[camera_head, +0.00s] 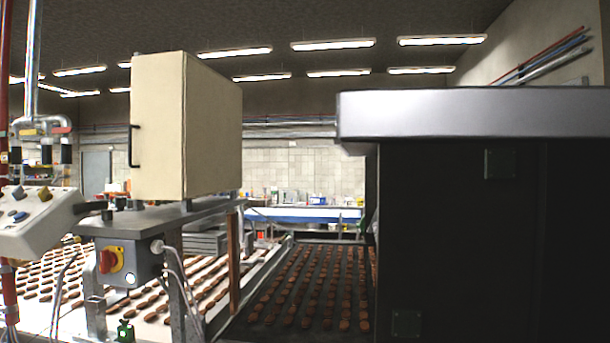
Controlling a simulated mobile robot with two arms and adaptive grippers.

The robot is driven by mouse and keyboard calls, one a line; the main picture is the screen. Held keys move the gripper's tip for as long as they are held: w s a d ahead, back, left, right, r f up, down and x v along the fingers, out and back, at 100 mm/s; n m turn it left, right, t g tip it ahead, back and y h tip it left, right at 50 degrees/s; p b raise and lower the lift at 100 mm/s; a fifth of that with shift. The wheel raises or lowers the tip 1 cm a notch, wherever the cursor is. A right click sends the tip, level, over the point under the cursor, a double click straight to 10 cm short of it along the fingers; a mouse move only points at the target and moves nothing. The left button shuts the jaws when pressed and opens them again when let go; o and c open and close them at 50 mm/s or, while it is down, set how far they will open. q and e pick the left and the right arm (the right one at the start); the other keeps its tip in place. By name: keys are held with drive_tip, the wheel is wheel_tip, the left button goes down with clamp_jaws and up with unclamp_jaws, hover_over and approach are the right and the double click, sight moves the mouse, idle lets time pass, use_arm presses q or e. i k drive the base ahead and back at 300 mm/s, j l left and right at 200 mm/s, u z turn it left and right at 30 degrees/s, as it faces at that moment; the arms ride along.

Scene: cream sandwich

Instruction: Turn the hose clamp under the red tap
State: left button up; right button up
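A tap with a small red handle (61,130) sits on the metal pipework (38,122) at the far left. A yellow handle (26,132) is beside it. Short dark fittings (66,152) hang below the handles. A hose clamp cannot be made out at this size. A red vertical pipe (4,90) runs along the left edge. Neither of my grippers is in view.
A cream cabinet (185,125) sits on a metal stand with a red-knobbed switch box (125,262). Brown biscuits (318,285) lie in rows on conveyors. A large dark machine (470,220) fills the right.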

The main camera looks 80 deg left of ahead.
sight(59, 177)
drive_tip(key=u, duration=2.2)
